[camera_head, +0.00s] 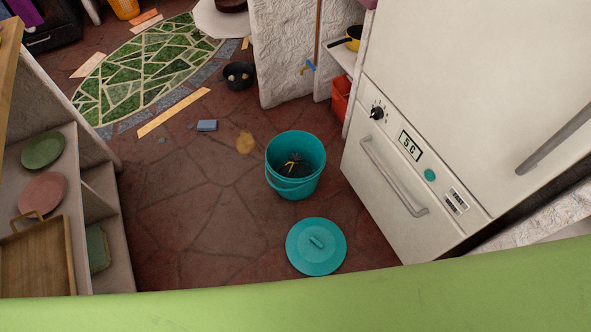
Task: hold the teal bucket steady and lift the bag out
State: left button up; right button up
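The teal bucket (293,183) stands upright and open on the brown stone floor, left of the white appliance. A dark bag (291,168) with a yellow tie lies low inside it; the bucket wall hides part of the bag. The bucket's teal handle hangs down at its front. A round teal lid (318,258) with a small grip lies flat on the floor in front of the bucket. Neither of my grippers shows in the head view.
A white appliance (400,190) with a handle stands close right of the bucket. Shelves with plates (43,150) and a wooden tray (38,265) are at left. A blue block (207,126) and a dark bowl (238,75) lie behind. Floor left of the bucket is mostly clear.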

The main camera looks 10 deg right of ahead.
aim_at(296, 167)
jog(key=z, duration=0.3)
jog(key=i+j+z, duration=0.2)
jog(key=z, duration=0.15)
jog(key=i+j+z, duration=0.1)
jog(key=j+z, duration=0.2)
jog(key=j, duration=0.2)
jog(key=i+j+z, duration=0.1)
jog(key=j+z, duration=0.25)
